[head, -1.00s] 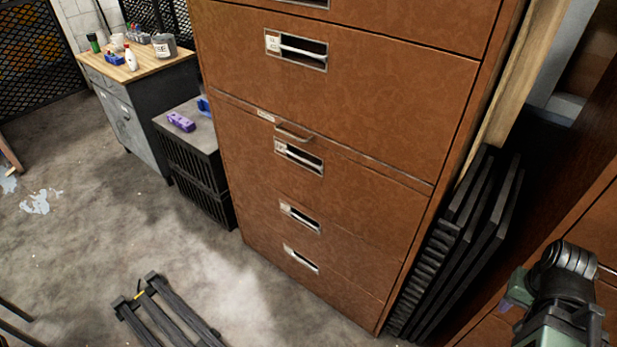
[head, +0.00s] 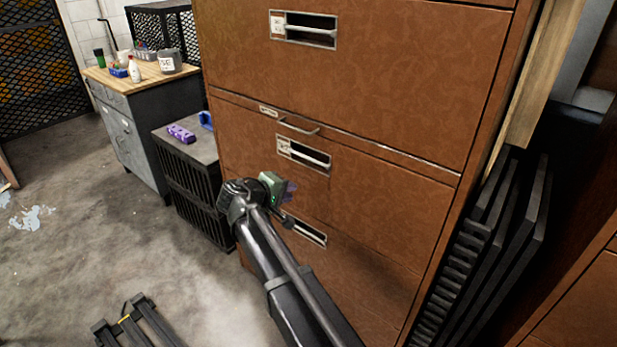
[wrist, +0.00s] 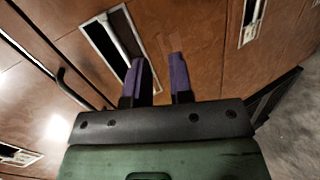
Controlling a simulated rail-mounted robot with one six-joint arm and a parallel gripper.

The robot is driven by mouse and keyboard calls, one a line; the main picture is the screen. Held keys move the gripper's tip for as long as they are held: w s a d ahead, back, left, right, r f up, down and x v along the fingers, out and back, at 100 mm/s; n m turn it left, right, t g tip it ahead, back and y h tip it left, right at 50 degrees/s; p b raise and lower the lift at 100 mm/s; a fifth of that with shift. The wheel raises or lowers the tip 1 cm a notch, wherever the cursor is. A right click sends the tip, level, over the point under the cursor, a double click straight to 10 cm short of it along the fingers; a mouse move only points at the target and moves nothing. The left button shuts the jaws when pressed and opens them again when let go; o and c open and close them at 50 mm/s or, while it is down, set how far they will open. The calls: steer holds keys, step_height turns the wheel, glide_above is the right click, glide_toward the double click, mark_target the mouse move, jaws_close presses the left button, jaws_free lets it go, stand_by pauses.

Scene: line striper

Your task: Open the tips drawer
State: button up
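A brown drawer cabinet (head: 400,85) fills the middle of the head view, all its visible drawers shut. A thin drawer with a small label (head: 269,111) and a bent wire handle (head: 299,127) sits above a deeper drawer with a recessed handle (head: 303,153). The labels are too small to read, so I cannot tell which is the tips drawer. My gripper (head: 291,190) is in front of the cabinet, below that recessed handle. In the wrist view its purple fingers (wrist: 157,65) are apart and empty. The recessed handle (wrist: 108,45) and wire handle (wrist: 77,88) lie left of them.
A lower recessed handle (head: 309,232) is partly behind my arm. A black crate-like box (head: 190,170) with a purple object (head: 181,133) stands left of the cabinet, near a workbench (head: 140,125). Dark slatted panels (head: 490,250) lean at its right.

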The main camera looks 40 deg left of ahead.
mark_target(308, 159)
steer(key=w+a+r+n+t, duration=0.2)
steer(key=w+a+r+t, duration=0.1)
steer(key=r, duration=0.1)
steer(key=shift+y, duration=0.4)
steer(key=w, duration=0.3)
steer(key=w+f+b, duration=0.1)
steer(key=w, duration=0.3)
steer(key=w+f, duration=0.1)
steer(key=w, duration=0.2)
steer(key=shift+w+d+b, duration=0.2)
steer(key=shift+b, duration=0.1)
steer(key=shift+r, duration=0.1)
jaws_close()
